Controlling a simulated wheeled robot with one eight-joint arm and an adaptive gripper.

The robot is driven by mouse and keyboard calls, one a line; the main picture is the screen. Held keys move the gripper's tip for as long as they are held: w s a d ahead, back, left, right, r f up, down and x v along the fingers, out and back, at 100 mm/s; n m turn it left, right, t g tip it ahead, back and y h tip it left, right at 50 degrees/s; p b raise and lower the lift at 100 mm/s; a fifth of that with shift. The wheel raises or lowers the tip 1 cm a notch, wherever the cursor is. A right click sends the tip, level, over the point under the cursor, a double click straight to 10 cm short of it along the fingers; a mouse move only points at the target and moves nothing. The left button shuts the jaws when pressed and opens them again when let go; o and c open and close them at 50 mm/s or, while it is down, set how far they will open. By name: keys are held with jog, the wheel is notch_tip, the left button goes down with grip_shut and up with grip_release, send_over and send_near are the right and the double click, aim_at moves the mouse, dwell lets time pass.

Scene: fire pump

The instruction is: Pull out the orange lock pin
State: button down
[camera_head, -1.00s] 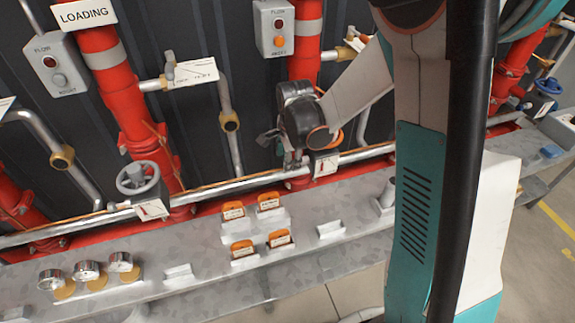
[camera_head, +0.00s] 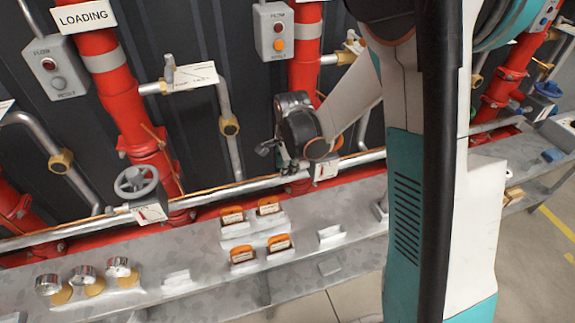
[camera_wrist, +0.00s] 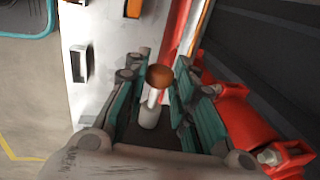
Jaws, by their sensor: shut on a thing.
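In the wrist view, an orange-brown knob (camera_wrist: 159,76) on a pale, metallic stem sits between the two teal-sided fingers of my gripper (camera_wrist: 155,92). I take it for the orange lock pin. My gripper is shut on it. Its lower part is hidden among the fingers, so I cannot tell how far it is seated. In the head view, my gripper (camera_head: 284,163) is low over the long silver pipe, next to a small white tag box (camera_head: 325,170). The pin cannot be made out there.
A handwheel valve (camera_head: 136,182) stands to the left on the pipe. Orange label holders (camera_head: 268,206) and round gauges (camera_head: 83,275) are on the grey metal shelf (camera_head: 215,275). Thick red pipes (camera_head: 128,100) rise behind, against the dark wall.

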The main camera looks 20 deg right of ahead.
jog(key=a, duration=0.3)
jog(key=c, duration=1.3)
grip_release()
jog(key=shift+a, duration=0.15)
jog(key=shift+c, duration=0.2)
notch_tip(320, 180, up, 12)
jog(key=s, duration=0.2)
jog(key=shift+s, duration=0.15)
jog(key=s+d+r+n+t, duration=0.1)
jog(key=s+r+n, duration=0.3)
jog(key=s+n, duration=0.5)
jog(key=s+d+r+n+t, duration=0.2)
jog(key=s+r+n+t, duration=0.2)
jog(key=s+n, duration=0.5)
jog(key=shift+s+d, duration=0.2)
jog(key=shift+s, duration=1)
